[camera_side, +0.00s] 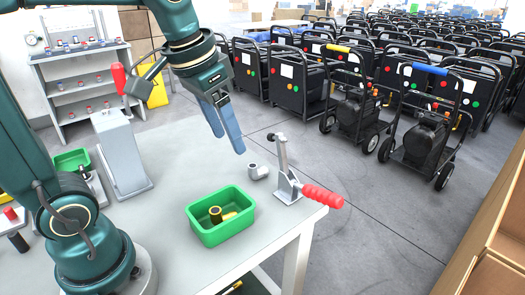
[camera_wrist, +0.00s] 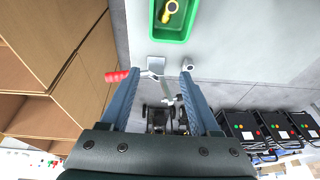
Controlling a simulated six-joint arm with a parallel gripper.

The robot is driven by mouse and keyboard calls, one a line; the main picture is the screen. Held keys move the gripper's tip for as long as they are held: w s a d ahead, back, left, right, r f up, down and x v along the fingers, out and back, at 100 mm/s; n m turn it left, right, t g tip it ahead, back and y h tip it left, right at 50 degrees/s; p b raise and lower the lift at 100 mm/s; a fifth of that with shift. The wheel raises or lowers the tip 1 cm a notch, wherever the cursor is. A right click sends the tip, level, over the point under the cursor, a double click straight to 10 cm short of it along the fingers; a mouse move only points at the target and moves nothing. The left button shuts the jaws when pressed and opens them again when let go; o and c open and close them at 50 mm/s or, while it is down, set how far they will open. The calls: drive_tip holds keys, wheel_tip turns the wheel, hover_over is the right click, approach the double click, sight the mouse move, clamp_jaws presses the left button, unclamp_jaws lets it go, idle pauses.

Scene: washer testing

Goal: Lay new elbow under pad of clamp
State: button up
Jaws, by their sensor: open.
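A toggle clamp (camera_side: 288,186) stands at the table's right corner, its red handle (camera_side: 323,196) out over the edge and its arm upright, so it looks open. A grey elbow (camera_side: 258,171) lies on the table just left of the clamp, not under the pad. It also shows in the wrist view (camera_wrist: 188,66). A brass-coloured elbow (camera_side: 228,215) lies in a green bin (camera_side: 205,235). I cannot tell which elbow is the new one. My gripper (camera_side: 230,144) is open and empty, above the table and up-left of the grey elbow and clamp.
A grey press-like stand (camera_side: 122,152) with a red-handled lever stands on the table's left. The table top (camera_side: 175,205) is clear between it and the green bin. Cardboard boxes (camera_side: 497,225) are at the right; black wheeled machines (camera_side: 430,140) stand behind on the floor.

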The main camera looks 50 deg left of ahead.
drive_tip(key=s+d+f+t, duration=0.1)
drive_tip(key=s+d+f, duration=0.2)
drive_tip(key=s, duration=0.5)
drive_tip(key=shift+s+f+t, duration=0.15)
drive_tip(key=shift+f+t, duration=0.25)
drive_tip(key=shift+f, duration=0.45)
drive_tip(key=shift+o, duration=0.4)
